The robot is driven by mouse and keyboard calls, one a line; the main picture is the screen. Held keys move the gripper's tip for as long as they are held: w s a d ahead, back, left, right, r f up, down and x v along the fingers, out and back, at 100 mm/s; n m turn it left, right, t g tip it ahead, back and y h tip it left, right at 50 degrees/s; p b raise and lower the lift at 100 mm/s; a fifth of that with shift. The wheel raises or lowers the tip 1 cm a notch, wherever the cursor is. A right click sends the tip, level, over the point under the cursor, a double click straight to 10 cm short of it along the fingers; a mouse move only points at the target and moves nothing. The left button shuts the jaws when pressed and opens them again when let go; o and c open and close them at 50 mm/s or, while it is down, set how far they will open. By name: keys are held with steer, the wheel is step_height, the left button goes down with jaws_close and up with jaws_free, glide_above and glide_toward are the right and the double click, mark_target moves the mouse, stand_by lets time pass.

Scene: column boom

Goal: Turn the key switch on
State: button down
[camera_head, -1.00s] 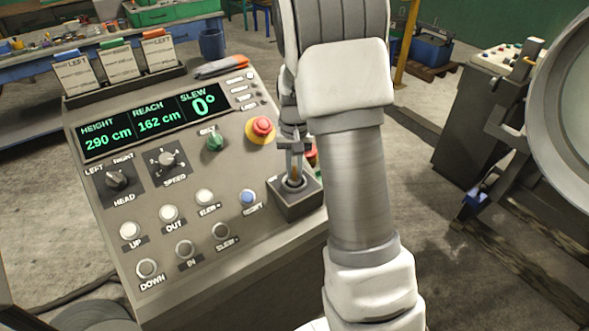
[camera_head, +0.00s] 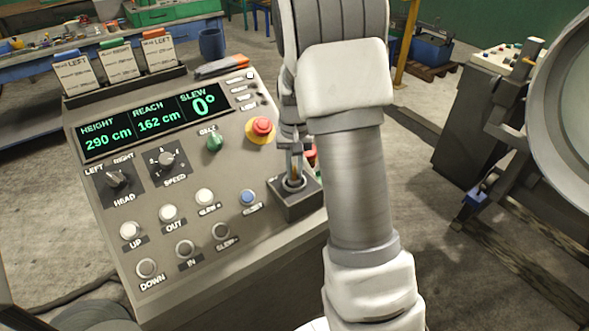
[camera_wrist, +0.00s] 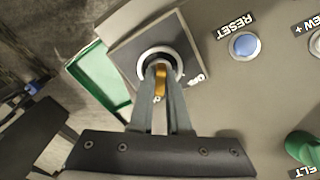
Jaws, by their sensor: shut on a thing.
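The key switch (camera_head: 307,197) is a grey box with a round metal collar at the right edge of the sloped control panel (camera_head: 120,250). In the wrist view its round collar (camera_wrist: 180,56) sits on a dark plate, with part of the word beside it hidden. A brass-coloured key (camera_wrist: 160,82) stands in the collar. My gripper (camera_head: 294,172) is over the switch, and in the wrist view its two fingers (camera_wrist: 159,95) are shut on the key, one on each side. The key's lower part is hidden by the collar and fingers.
A red emergency button (camera_head: 262,126) on a yellow ring and a green knob (camera_head: 215,142) sit close left of my gripper. The blue reset button (camera_head: 247,197) is just left of the switch. A green-edged tray (camera_wrist: 100,80) lies beside the switch in the wrist view.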

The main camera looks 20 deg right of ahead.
mark_target(294, 170)
steer(key=shift+w+r, duration=0.1)
steer(key=c, duration=0.9)
jaws_free()
steer(key=shift+o, duration=0.2)
step_height(294, 170, up, 17)
steer(key=shift+r+p, duration=0.15)
steer(key=shift+p, duration=0.25)
